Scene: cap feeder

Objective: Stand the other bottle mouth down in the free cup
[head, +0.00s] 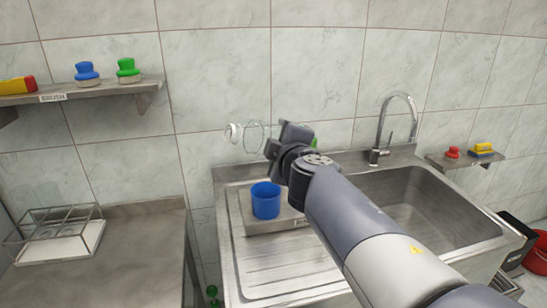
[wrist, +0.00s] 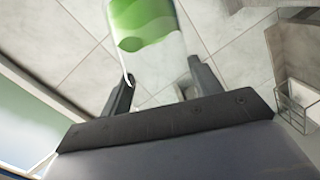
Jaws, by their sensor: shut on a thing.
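My gripper (head: 284,140) is raised above the sink's drainboard, shut on a clear bottle (head: 254,137). The bottle lies about level in the head view, its white end (head: 234,133) pointing left. In the wrist view the bottle (wrist: 148,30) sits between the fingers (wrist: 160,75) and shows a green band or filling. A blue cup (head: 265,201) stands upright on a grey block below the gripper, with nothing seen standing in it. A small green patch (head: 314,142) shows just right of the gripper; I cannot tell what it belongs to. My arm hides the area right of the cup.
The sink basin (head: 410,205) and tap (head: 384,125) are at right. A wire rack (head: 60,240) stands on the left counter. A wall shelf (head: 65,97) holds blue, green and yellow-red items. A small right shelf (head: 462,163) holds a red item and a yellow-blue one.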

